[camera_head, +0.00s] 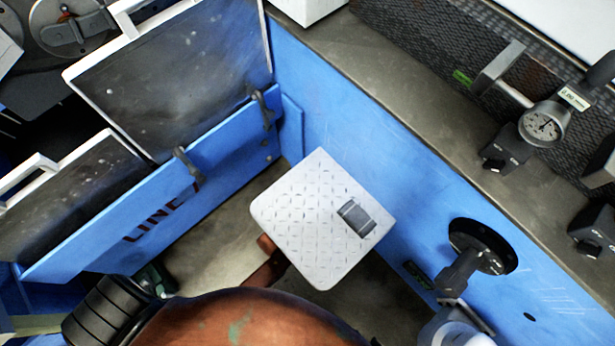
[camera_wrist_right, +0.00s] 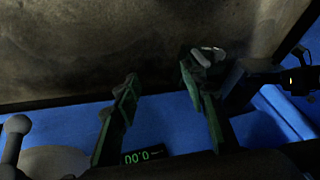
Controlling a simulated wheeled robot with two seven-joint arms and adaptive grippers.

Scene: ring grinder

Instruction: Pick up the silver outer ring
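I cannot make out a silver outer ring in either view. In the right wrist view my right gripper (camera_wrist_right: 160,80) shows two dark, green-edged fingers spread apart, with no object between the tips. Behind the fingers are a blue panel and a dark, worn flat surface. A small green digital display (camera_wrist_right: 146,155) shows low between the fingers. In the head view a white rounded part and a dark jointed part show at the lower right, but the fingertips cannot be made out there.
A white patterned plate (camera_head: 300,210) bears a small grey block (camera_head: 357,217). A blue machine wall (camera_head: 350,130) with a black round flange (camera_head: 500,255) stands at right. A dial gauge (camera_head: 543,125) stands on its metal top. Dark panels (camera_head: 180,80) line the left.

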